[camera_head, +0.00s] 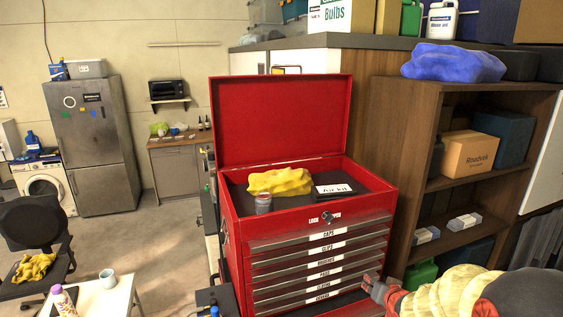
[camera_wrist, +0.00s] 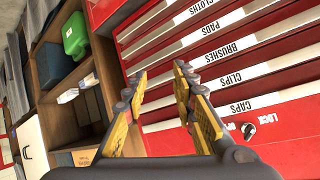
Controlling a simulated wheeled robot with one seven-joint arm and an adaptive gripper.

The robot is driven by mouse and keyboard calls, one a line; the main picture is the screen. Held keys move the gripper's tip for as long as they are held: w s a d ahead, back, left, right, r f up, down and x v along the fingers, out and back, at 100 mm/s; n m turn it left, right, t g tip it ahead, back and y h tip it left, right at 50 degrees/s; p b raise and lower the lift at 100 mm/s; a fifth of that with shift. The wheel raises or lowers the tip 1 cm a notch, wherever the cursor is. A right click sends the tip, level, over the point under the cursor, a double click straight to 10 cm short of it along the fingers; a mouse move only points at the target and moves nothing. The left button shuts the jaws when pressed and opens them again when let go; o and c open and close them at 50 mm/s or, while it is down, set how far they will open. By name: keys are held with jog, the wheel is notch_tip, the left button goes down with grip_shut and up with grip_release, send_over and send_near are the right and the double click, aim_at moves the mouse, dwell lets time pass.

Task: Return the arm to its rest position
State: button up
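My gripper (camera_head: 377,290) is at the lower right in the head view, in front of the lower right side of the red tool chest (camera_head: 233,237). In the wrist view my gripper (camera_wrist: 160,83) has its two yellow-padded fingers apart, with nothing between them. My forearm (camera_head: 450,295) reaches in from the lower right in a yellow cover. The chest lid (camera_head: 282,118) stands open.
A yellow cloth (camera_head: 280,181), a can (camera_head: 263,204) and a labelled box (camera_head: 333,191) sit in the chest's top. A wooden shelf (camera_head: 408,160) stands close on the right, with a cardboard box (camera_head: 468,153). A white table (camera_head: 100,298) is at lower left.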

jog(key=s+f+n+g+h+b, duration=0.1)
jog(key=s+f+g+b, duration=0.15)
jog(key=s, duration=0.65)
jog(key=s+f+g+h+b, duration=0.1)
jog(key=s+g+b, duration=0.2)
jog(key=s, duration=0.6)
jog(key=s+a+f+n+y+b, duration=0.1)
jog(key=s+a+b, duration=0.5)
jog(key=s, duration=0.4)
jog(key=s+a+f+n+y+b, duration=0.1)
jog(key=s+a+n+b, duration=0.1)
jog(key=s+a+b, duration=0.4)
jog(key=s+b, duration=0.3)
jog(key=s, duration=0.1)
jog(key=shift+s+a, duration=0.15)
jog(key=shift+s, duration=0.1)
